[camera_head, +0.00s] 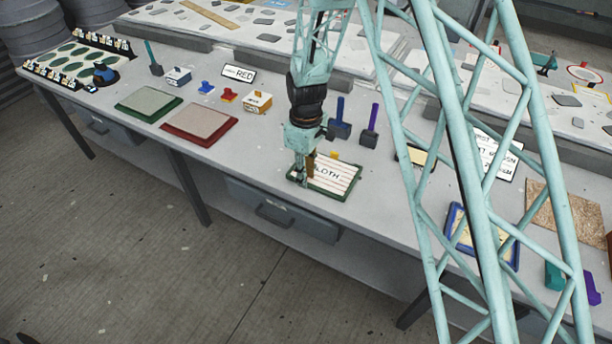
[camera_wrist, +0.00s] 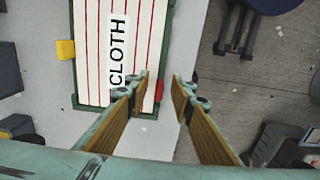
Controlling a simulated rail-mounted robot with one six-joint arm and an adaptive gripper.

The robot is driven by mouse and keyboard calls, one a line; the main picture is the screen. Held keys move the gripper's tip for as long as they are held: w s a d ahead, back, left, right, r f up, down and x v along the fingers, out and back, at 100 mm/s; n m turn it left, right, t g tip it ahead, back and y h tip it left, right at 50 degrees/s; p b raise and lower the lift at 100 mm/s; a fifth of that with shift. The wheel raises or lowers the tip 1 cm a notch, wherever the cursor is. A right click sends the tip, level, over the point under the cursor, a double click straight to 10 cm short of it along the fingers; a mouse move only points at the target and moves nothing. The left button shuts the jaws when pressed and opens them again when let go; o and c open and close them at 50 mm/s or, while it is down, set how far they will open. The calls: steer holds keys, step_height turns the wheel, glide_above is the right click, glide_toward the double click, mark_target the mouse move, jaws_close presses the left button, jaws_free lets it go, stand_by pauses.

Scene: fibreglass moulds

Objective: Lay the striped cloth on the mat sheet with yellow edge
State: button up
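The white cloth with red stripes (camera_head: 341,172), labelled CLOTH, lies flat in a green-edged tray (camera_head: 345,198). It also shows in the wrist view (camera_wrist: 90,60). My gripper (camera_head: 303,180) is over the tray's left end. In the wrist view my gripper (camera_wrist: 161,88) is open, with a red tab (camera_wrist: 159,91) at the cloth's side showing between its fingertips. Whether the fingers touch the tab I cannot tell. A yellow tab (camera_wrist: 66,50) is on the opposite side. I cannot make out a mat sheet with a clearly yellow edge; my lattice arm hides part of the right side.
A green-edged mat (camera_head: 148,103) and a red-edged mat (camera_head: 200,122) lie to the left. A blue-edged tray (camera_head: 457,222) and a tan mat (camera_head: 565,215) are to the right. Blue and purple handled tools (camera_head: 340,130) stand behind the cloth. Bare table lies between the red-edged mat and the cloth.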

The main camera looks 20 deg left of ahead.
steer(key=shift+r, duration=0.1)
step_height(320, 180, up, 12)
stand_by(0.8)
stand_by(0.7)
